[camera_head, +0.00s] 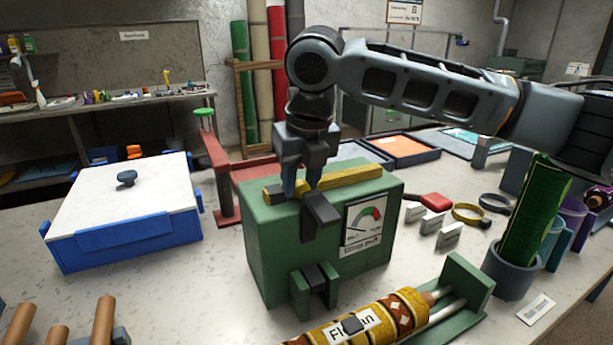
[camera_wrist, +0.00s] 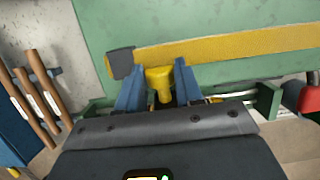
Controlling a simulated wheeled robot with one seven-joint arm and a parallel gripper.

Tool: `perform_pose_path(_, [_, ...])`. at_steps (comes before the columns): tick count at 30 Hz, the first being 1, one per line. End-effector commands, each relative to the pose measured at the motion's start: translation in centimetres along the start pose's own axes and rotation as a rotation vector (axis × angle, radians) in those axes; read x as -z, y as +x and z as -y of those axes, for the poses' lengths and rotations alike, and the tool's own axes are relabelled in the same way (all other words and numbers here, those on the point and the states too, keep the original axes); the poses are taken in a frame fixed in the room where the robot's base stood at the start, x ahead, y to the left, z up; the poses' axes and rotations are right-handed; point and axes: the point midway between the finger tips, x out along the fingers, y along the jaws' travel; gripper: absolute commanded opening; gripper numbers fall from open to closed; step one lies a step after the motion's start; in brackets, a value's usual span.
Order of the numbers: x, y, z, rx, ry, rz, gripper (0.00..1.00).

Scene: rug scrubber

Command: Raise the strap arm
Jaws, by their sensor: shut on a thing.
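A green box (camera_head: 275,255) with a dial gauge (camera_head: 367,221) stands on the table. My gripper (camera_head: 301,187) points down at the top of the box, behind the grey block. In the wrist view, the blue fingers (camera_wrist: 160,85) are shut on a yellow knob (camera_wrist: 160,80) beside the yellow strap (camera_wrist: 225,45). The grey block (camera_wrist: 121,63) sits left of the fingers. The head view hides the knob behind the fingers.
A patterned rolled rug (camera_head: 405,305) lies in a green cradle in front of the box. A blue bin with a white lid (camera_head: 125,193) stands left. A dark green roll (camera_head: 535,210) stands in a holder at right. A red stand (camera_head: 217,170) is behind the box.

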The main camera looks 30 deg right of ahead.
Motion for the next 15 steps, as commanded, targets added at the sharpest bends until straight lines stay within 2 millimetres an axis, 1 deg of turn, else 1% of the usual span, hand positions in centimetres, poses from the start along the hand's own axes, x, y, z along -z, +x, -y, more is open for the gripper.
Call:
perform_pose_path(1, [-0.41,0.05,0.10,0.000,0.005,0.013,0.00])
perform_pose_path(6, [-0.43,0.05,0.11,-0.001,0.007,0.014,0.00])
perform_pose_path(7, [-0.42,0.05,0.11,-0.001,0.007,0.013,0.38])
perform_pose_path(13, [-0.29,0.05,0.08,0.000,0.005,0.010,0.58])
perform_pose_path(15, [-0.26,0.04,0.07,0.000,0.005,0.009,0.59])
